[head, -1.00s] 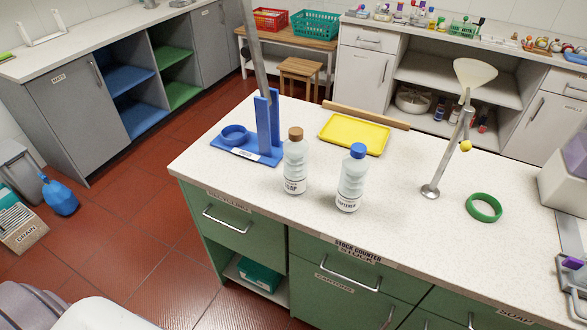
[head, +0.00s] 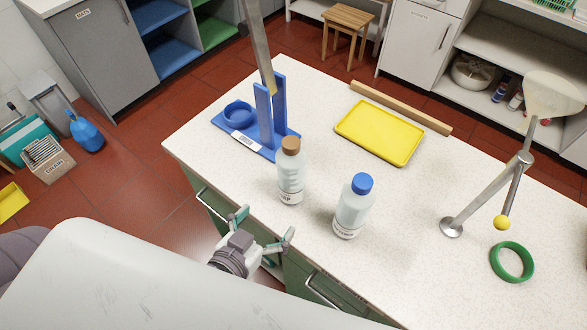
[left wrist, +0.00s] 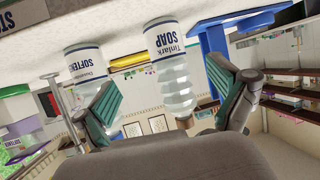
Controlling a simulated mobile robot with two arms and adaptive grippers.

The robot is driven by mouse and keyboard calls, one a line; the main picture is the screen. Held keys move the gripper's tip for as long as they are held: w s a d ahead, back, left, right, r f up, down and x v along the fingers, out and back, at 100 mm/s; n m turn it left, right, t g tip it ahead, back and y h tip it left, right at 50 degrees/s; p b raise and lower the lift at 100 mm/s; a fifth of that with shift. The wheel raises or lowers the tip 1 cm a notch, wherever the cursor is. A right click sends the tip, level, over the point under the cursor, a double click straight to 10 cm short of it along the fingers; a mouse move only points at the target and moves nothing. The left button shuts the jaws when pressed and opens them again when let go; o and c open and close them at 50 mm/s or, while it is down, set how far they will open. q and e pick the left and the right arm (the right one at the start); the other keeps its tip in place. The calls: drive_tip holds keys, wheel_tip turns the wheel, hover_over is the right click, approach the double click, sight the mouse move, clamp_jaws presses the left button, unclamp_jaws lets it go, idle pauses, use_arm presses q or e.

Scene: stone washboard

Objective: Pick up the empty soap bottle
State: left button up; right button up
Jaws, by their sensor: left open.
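The soap bottle (head: 290,177), clear with a brown cap, stands upright on the counter. It also shows in the left wrist view (left wrist: 173,72), which is turned nearly upside down, with its "SOAP" label readable. It looks clear and empty inside. My left gripper (head: 266,225) is open and empty, at the counter's front edge, just in front of the soap bottle and apart from it. In the left wrist view, the bottle appears between the two green-padded fingers. My right gripper is not in view.
A similar softener bottle (head: 353,208) with a blue cap stands close to the right of the soap bottle. A blue stand (head: 262,125) is behind it.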

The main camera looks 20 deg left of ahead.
sight(286, 192)
use_arm(q)
drive_tip(key=x, duration=0.2)
drive_tip(key=r+p+x, duration=0.1)
drive_tip(key=x, duration=0.4)
drive_tip(key=shift+w+a+r+p, duration=0.1)
drive_tip(key=shift+w+r+p, duration=0.1)
drive_tip(key=shift+w+p, duration=0.25)
drive_tip(key=shift+w+f, duration=0.2)
drive_tip(key=shift+w, duration=0.25)
drive_tip(key=shift+w+f+p, duration=0.1)
drive_tip(key=shift+w+p, duration=0.25)
drive_tip(key=shift+p, duration=0.05)
drive_tip(key=x, duration=0.1)
drive_tip(key=p+x, duration=0.1)
drive_tip(key=x, duration=0.1)
drive_tip(key=shift+w+f, duration=0.4)
drive_tip(key=shift+w, duration=0.05)
drive_tip(key=shift+s, duration=0.1)
drive_tip(key=shift+c, duration=0.5)
drive_tip(key=c, duration=1)
